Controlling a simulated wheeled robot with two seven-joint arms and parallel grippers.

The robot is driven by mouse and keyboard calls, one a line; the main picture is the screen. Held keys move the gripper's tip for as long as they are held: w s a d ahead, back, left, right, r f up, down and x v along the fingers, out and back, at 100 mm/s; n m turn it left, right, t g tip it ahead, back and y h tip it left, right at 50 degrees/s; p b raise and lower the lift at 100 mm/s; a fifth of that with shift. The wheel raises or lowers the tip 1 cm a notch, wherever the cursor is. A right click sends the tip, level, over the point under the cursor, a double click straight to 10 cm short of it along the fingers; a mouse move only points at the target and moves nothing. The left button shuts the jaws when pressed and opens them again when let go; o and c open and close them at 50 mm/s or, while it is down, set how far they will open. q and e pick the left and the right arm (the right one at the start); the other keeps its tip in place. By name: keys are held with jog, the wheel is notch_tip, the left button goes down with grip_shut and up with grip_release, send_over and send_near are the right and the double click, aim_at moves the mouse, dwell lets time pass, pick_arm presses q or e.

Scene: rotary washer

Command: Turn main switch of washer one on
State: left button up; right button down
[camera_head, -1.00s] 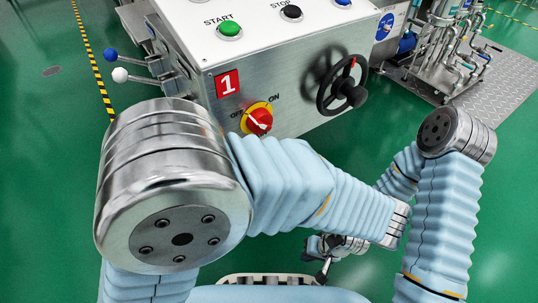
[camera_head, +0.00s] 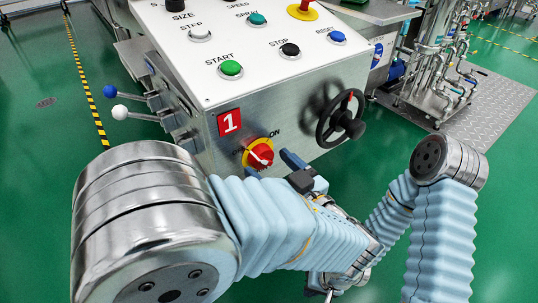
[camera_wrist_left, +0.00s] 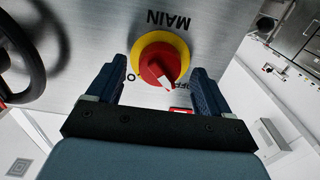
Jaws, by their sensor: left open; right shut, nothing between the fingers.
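The main switch is a red knob on a yellow disc (camera_head: 259,153) on the front panel of washer one, beside the red "1" label. In the left wrist view the red knob (camera_wrist_left: 160,66) sits between the fingers, and its white mark points toward the partly hidden OFF lettering. My left gripper (camera_head: 272,168) is open, its blue fingers on either side of the knob. In the wrist view the fingers (camera_wrist_left: 155,80) appear apart from the knob; the exact gap cannot be told. My right gripper (camera_head: 326,291) is low at the bottom, partly hidden behind my left arm, shut and empty.
A black handwheel (camera_head: 340,118) stands out to the right of the switch. START (camera_head: 231,68), STOP (camera_head: 290,50) and other buttons sit on the sloped top. Levers with a blue knob (camera_head: 109,91) and a white knob (camera_head: 119,112) project at left.

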pick_arm(q)
jog(key=shift+w+a, duration=0.4)
jog(key=shift+w, duration=0.1)
jog(key=c, duration=1)
